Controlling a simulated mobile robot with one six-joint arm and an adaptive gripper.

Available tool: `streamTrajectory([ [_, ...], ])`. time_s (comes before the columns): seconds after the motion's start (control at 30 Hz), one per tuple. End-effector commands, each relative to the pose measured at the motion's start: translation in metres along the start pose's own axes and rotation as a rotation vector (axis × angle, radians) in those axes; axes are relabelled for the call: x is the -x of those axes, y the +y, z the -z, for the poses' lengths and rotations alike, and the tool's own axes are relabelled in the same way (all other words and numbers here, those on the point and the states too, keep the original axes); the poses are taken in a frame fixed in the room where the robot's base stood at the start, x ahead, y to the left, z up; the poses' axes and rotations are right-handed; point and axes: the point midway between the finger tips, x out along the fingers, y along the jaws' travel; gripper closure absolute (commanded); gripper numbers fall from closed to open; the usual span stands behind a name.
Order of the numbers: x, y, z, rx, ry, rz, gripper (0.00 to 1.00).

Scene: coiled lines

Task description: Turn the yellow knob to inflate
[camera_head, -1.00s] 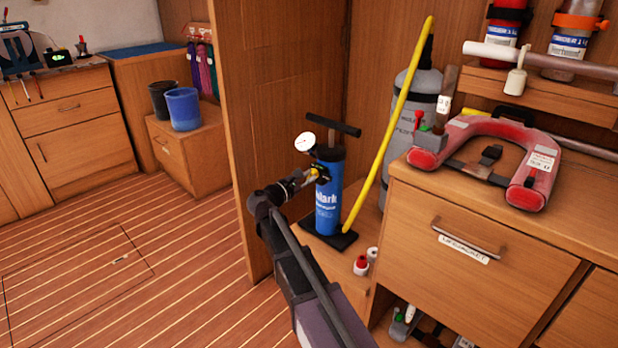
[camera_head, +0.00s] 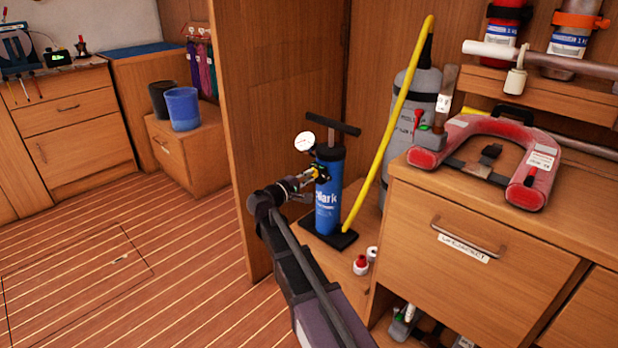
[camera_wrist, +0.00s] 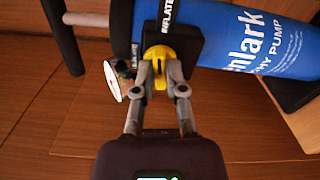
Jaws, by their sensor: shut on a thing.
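The blue pump (camera_head: 328,195) stands upright on a black foot on the low wooden ledge, with a black T-handle (camera_head: 332,124) on top and a white round gauge (camera_head: 305,142) at its upper left. The yellow knob (camera_wrist: 158,54) sits on a black block on the pump's side, by the word INFLATE in the wrist view. My gripper (camera_wrist: 160,72) has its two fingers closed on the knob from either side. In the head view my gripper (camera_head: 312,180) reaches the pump from the lower left, and the knob is mostly hidden there.
A yellow hose (camera_head: 388,130) rises from the pump's foot beside a grey cylinder (camera_head: 418,100). Small red and white bottles (camera_head: 361,265) stand before the pump. A drawer cabinet (camera_head: 480,290) bearing a red lifejacket (camera_head: 530,185) is at the right.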

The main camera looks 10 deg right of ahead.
Motion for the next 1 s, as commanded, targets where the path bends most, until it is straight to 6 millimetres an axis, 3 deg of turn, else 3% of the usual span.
streamTrajectory([
  [0.3, 0.0015, 0.0001, 0.0028, -0.171, 0.007, -0.001, 1.00],
  [0.87, 0.0019, -0.0001, 0.0031, -0.210, 0.009, 0.000, 1.00],
  [0.9, 0.0019, -0.0002, 0.0030, -0.209, 0.008, 0.000, 0.72],
  [1.0, 0.0014, -0.0003, 0.0024, -0.209, 0.006, 0.000, 0.50],
])
